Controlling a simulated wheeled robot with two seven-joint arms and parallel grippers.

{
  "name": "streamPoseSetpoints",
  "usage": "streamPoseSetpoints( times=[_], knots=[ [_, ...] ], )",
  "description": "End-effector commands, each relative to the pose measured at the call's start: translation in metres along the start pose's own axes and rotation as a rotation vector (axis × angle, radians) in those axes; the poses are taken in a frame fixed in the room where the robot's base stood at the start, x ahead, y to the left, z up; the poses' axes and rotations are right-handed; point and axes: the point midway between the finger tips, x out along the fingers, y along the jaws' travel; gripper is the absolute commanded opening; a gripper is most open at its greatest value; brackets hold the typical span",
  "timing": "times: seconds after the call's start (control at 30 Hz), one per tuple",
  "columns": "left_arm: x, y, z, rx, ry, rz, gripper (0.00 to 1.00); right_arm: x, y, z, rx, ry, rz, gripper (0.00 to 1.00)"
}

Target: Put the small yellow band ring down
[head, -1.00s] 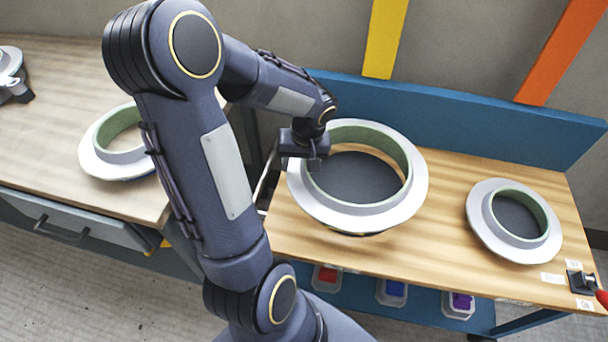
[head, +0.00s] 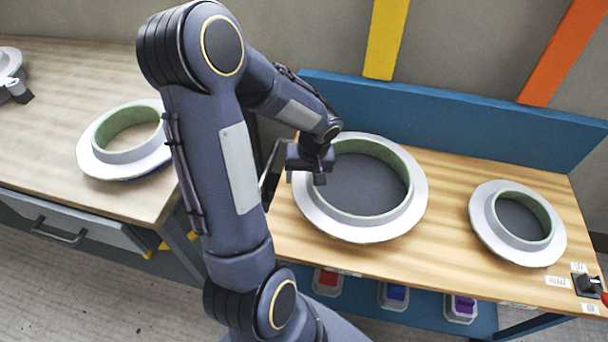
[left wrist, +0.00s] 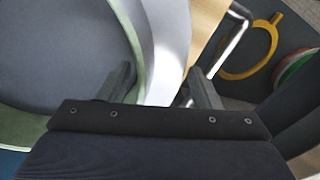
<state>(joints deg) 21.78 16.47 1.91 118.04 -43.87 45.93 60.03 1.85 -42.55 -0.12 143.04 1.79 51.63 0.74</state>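A large ring mould (head: 402,218) with a white flange and a green inner wall lies flat on the wooden top of the blue bench. It also shows in the left wrist view (left wrist: 172,50). No yellow band shows on its visible sides. My left gripper (head: 318,178) is at its left rim. In the left wrist view, the fingers of my left gripper (left wrist: 162,88) stand apart, one on the inner side of the green wall and one towards the outer edge of the flange. A gap shows between them. My right gripper is not in view.
A smaller ring mould (head: 486,231) lies at the bench's right, with free wood between. Another mould (head: 97,164) with a blue underside is on the left table. A yellow ring-shaped piece (left wrist: 231,75) lies on a dark surface beside the bench. A metal bar (left wrist: 232,40) runs along that edge.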

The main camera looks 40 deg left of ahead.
Motion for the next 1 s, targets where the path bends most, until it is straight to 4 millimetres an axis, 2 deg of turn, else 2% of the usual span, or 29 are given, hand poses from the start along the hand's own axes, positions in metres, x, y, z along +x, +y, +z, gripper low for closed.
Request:
streamPoseSetpoints(
  times=[0.07, 0.33, 0.47, 0.8, 1.0],
  knots=[
    [0.0, 0.0, 0.0, 0.0, 0.0, 0.0, 0.69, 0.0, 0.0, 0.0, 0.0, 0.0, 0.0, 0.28],
    [-0.001, 0.0, 0.0, 0.0, 0.0, 0.0, 0.69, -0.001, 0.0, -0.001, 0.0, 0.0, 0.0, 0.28],
    [-0.009, 0.0, -0.001, 0.0, 0.003, 0.001, 0.69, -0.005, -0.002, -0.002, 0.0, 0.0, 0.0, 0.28],
    [-0.08, 0.0, -0.002, 0.0, 0.006, 0.004, 0.69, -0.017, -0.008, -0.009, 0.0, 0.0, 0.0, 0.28],
    [-0.111, 0.0, -0.001, 0.001, 0.003, 0.002, 0.69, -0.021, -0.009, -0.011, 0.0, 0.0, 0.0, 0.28]
  ],
)
